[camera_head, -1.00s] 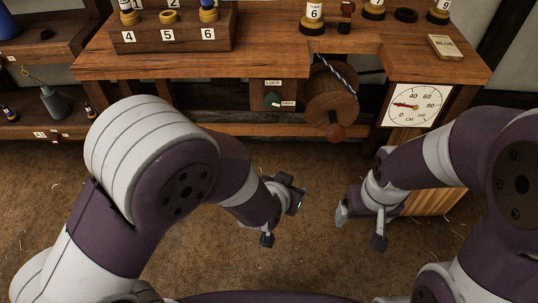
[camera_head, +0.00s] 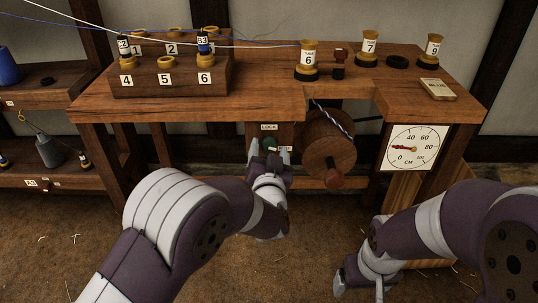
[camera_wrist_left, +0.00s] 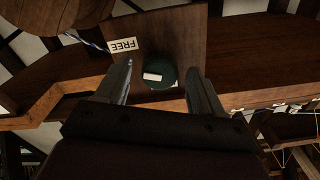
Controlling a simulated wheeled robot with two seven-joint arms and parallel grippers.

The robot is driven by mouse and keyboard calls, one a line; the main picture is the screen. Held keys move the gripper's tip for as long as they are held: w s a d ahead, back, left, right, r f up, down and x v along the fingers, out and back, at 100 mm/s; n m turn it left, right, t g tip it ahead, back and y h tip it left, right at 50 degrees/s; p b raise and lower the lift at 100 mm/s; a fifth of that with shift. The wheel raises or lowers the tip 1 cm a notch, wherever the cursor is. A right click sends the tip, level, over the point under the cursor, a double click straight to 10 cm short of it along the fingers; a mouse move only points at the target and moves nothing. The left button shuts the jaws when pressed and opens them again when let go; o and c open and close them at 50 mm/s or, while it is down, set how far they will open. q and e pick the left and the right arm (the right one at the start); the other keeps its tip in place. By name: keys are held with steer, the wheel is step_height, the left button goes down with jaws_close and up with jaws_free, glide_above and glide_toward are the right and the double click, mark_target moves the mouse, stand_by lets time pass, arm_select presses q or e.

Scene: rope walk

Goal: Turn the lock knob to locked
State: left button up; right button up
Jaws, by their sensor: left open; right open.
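The lock knob (camera_head: 270,143) is a dark green round knob on a wooden panel under the bench top, with a LOCK label (camera_head: 269,127) above it. In the left wrist view the knob (camera_wrist_left: 160,72) carries a white mark, and the FREE label (camera_wrist_left: 123,45) sits beside it, upside down. My left gripper (camera_head: 270,153) is open in front of the knob. Its fingers stand on either side of the knob in the left wrist view (camera_wrist_left: 161,68); I cannot tell whether they touch it. My right gripper (camera_head: 358,286) is open and empty, low at the right.
A wooden reel (camera_head: 328,140) with a crank hangs close right of the knob. A dial gauge (camera_head: 415,148) is further right. The bench (camera_head: 260,98) overhangs the panel and holds a numbered spool rack (camera_head: 140,88) and several spools. A side shelf (camera_head: 40,178) stands left.

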arm_select(q)
steer(key=shift+w, duration=0.4)
steer(key=c, duration=1)
